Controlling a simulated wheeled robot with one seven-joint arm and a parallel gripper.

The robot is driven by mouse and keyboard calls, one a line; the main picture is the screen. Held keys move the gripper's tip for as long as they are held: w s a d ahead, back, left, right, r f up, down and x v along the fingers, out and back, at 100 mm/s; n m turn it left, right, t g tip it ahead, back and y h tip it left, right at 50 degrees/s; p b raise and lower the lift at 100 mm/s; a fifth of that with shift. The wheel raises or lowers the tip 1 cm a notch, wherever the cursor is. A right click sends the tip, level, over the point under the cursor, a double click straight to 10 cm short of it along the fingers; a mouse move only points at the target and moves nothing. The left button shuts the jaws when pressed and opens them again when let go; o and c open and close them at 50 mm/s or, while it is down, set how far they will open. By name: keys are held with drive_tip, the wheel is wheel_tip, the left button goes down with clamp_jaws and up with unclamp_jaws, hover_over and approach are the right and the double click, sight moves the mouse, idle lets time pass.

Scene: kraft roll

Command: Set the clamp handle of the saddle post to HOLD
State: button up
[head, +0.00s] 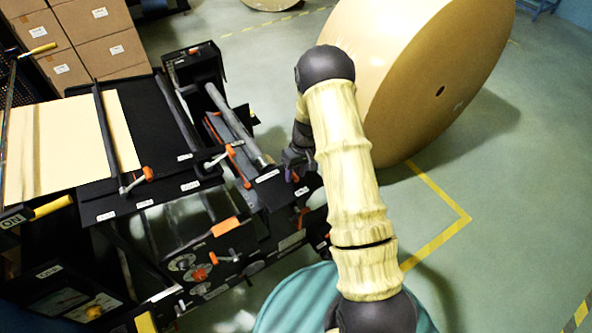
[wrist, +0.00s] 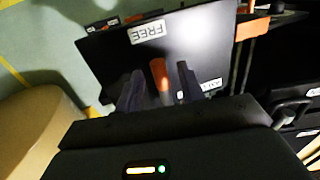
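The orange clamp handle (wrist: 159,78) shows in the wrist view in front of a dark plate (wrist: 110,52). A white label reading FREE (wrist: 147,31), upside down, is on the plate's upper part. A second white label (wrist: 211,85) sits lower right and is too small to read surely. My gripper (wrist: 160,70) is open, with one dark finger on each side of the handle and narrow gaps showing. In the head view my gripper (head: 297,158) is at the right end of the black machine, partly hidden by my arm. The handle's base is hidden.
A large kraft roll (head: 440,60) stands on the floor at the back right. The black machine (head: 150,130) carries other orange-ended handles, including one on its top (head: 137,179) and one on its front (head: 226,226). Cardboard boxes (head: 100,45) are stacked at the back left. The right floor is clear.

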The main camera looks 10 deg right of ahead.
clamp_jaws()
